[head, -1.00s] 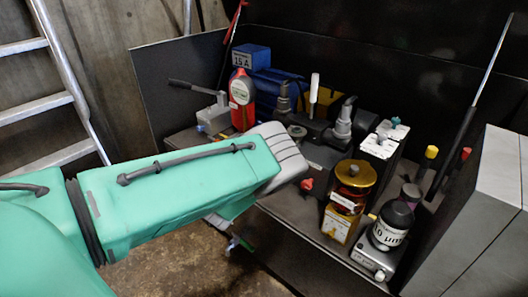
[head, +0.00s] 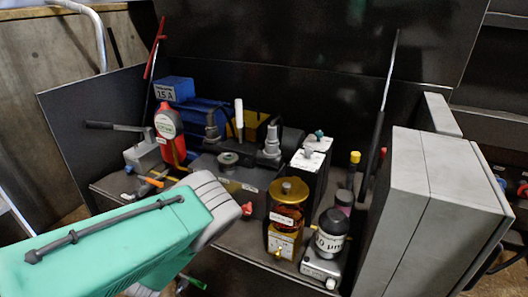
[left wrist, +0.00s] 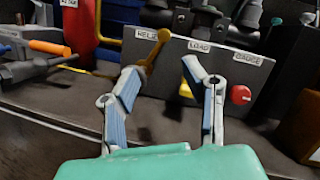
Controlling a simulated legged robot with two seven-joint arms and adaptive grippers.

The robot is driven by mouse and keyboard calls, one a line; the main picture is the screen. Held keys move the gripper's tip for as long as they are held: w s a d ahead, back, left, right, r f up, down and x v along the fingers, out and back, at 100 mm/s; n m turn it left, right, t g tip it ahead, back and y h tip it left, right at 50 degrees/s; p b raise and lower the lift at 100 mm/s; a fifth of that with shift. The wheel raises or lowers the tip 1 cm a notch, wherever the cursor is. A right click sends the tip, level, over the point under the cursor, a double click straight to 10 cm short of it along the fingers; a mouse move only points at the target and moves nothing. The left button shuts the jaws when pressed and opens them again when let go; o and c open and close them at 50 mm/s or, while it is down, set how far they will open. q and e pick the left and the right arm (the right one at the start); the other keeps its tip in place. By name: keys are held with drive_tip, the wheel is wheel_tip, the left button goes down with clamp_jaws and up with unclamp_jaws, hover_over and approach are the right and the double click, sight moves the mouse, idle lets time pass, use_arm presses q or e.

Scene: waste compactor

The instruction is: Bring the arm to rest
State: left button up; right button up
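My left arm, in a green sleeve, comes in from the lower left in the head view. Its gripper is mostly hidden behind the arm there. In the left wrist view my left gripper (left wrist: 165,95) is open and its two fingers are apart with nothing between them. A yellow lever (left wrist: 157,48) shows behind the left finger, and a red knob (left wrist: 240,95) is right of the right finger. My right gripper is not in view.
A red bottle (head: 169,135), a blue motor (head: 195,108), a gold-capped filter (head: 287,215) and a black-and-white canister (head: 331,235) stand on the machine's shelf. A grey cabinet (head: 405,215) stands at the right. A dark side panel (head: 85,125) is at the left.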

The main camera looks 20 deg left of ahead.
use_arm(q)
drive_tip(key=s+a+f+n+g+y, duration=0.25)
drive_tip(key=s+f+n+g, duration=0.35)
drive_tip(key=n, duration=0.5)
drive_tip(key=s+d+f+n+g+h, duration=0.1)
drive_tip(key=s+d+f+n+g, duration=0.2)
drive_tip(key=s+d+n+g, duration=0.3)
drive_tip(key=s+d+f+n+g+h, duration=0.2)
drive_tip(key=s+d+f+n+g, duration=0.15)
drive_tip(key=s+n, duration=0.35)
drive_tip(key=s+d+r+n+g+h+p, duration=0.1)
drive_tip(key=s+d+r+n+g, duration=0.1)
drive_tip(key=s+d+n, duration=0.3)
drive_tip(key=s+d+r+g+h, duration=0.1)
drive_tip(key=s+d+r+g, duration=0.2)
drive_tip(key=s, duration=0.4)
wheel_tip(320, 180, up, 11)
drive_tip(key=p, duration=1.2)
drive_tip(key=shift+d+f, duration=0.2)
drive_tip(key=shift+d, duration=0.05)
